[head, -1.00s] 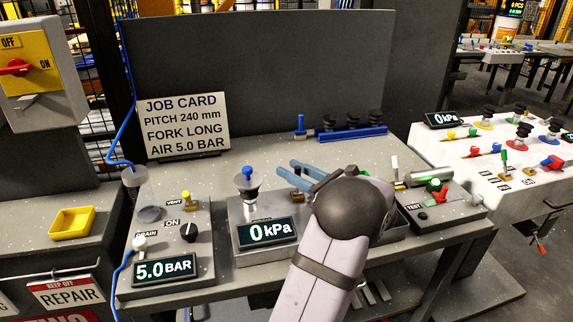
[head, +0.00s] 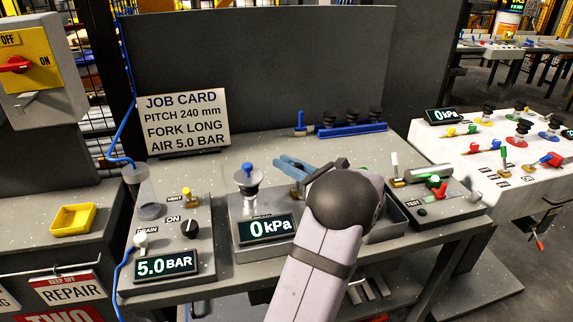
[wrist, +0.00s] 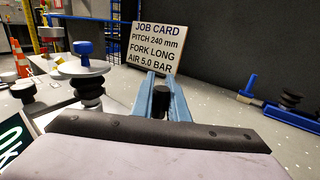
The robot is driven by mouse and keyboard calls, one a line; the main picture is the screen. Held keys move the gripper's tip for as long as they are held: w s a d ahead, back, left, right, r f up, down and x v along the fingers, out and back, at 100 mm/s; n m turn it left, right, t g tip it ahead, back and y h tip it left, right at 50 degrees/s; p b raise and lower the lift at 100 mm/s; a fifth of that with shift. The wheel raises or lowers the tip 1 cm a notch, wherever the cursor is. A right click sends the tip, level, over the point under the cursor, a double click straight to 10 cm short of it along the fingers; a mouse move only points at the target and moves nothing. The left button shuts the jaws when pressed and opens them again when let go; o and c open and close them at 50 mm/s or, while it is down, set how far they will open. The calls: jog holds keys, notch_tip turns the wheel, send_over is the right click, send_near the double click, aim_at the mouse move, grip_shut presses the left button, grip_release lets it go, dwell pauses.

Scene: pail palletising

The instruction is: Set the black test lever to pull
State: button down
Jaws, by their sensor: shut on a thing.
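My gripper (head: 282,160) is low over the bench, behind the 0 kPa display, with its two blue fingers pointing left. In the wrist view, the gripper (wrist: 163,80) is shut on a black lever knob (wrist: 160,101) between the fingers. I take this for the black test lever. A small brass piece (head: 297,194) shows just under the fingers in the head view. The lever's lower part and any markings for its positions are hidden by my gripper and wrist.
A suction cup with a blue knob (head: 247,178) stands left of the fingers, above the 0 kPa display (head: 266,229). The TEST panel (head: 440,203) with a white lever (head: 395,160) is to the right. A job card (head: 187,122) and a blue rack (head: 352,130) stand behind.

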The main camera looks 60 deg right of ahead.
jog(key=shift+s+a+f+t+b, duration=0.2)
jog(key=shift+t+b, duration=0.2)
jog(key=shift+b, duration=1.7)
jog(key=shift+a+r+n+b, duration=0.15)
jog(key=shift+n+b, duration=0.25)
jog(key=shift+b, duration=0.45)
jog(key=shift+s+r, duration=0.1)
jog(key=shift+r, duration=0.15)
jog(key=c, duration=1.7)
grip_release()
jog(key=shift+c, duration=0.2)
jog(key=shift+s, duration=0.1)
jog(key=shift+s+a+f+b, duration=0.1)
jog(key=shift+s+a+b, duration=0.2)
jog(key=shift+s, duration=0.85)
jog(key=shift+s+a+f+b, duration=0.15)
jog(key=shift+s+b, duration=0.1)
jog(key=shift+s, duration=0.95)
jog(key=shift+s+a+f+b, duration=0.1)
jog(key=shift+s+a+b, duration=0.2)
jog(key=shift+s, duration=0.85)
